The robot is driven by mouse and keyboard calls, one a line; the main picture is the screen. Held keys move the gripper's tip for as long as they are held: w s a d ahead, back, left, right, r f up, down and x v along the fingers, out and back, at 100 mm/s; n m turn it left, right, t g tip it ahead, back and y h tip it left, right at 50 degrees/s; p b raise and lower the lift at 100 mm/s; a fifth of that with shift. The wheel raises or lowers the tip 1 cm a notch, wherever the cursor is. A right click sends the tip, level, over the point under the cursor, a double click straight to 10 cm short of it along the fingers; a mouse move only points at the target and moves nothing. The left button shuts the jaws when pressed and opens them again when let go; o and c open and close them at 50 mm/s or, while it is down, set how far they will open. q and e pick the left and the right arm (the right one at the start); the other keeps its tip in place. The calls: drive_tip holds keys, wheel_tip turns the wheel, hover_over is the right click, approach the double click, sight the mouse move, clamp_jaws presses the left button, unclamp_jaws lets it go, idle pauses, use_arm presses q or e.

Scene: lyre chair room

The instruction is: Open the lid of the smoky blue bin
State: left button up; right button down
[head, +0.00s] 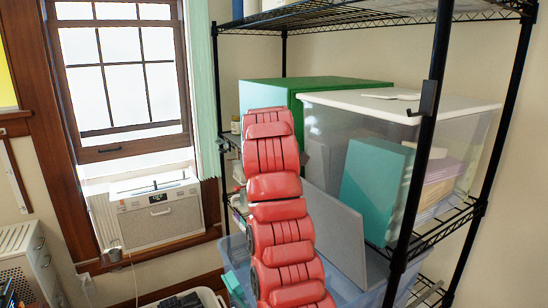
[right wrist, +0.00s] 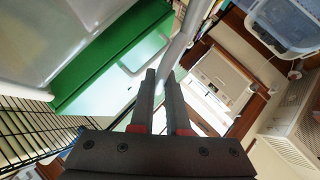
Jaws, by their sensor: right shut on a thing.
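The smoky blue bin (head: 376,284) is low on the rack, partly hidden behind my red right arm. A flat grey panel, its lid (head: 338,235), stands steeply tilted up out of the bin's opening. My right gripper (right wrist: 161,75) shows in the right wrist view with its fingers close together on a thin pale grey edge, which appears to be the lid seen edge-on. In the head view that gripper is hidden behind my arm. My left gripper is in neither view.
A green box (head: 345,87) and a clear bin with a white lid (head: 400,104) fill the shelf above, close to my right arm. A black rack post (head: 424,150) stands at the right. A window air conditioner (head: 160,215) is at the left.

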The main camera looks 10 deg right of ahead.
drive_tip(key=shift+d+f, duration=0.1)
drive_tip(key=shift+d, duration=0.15)
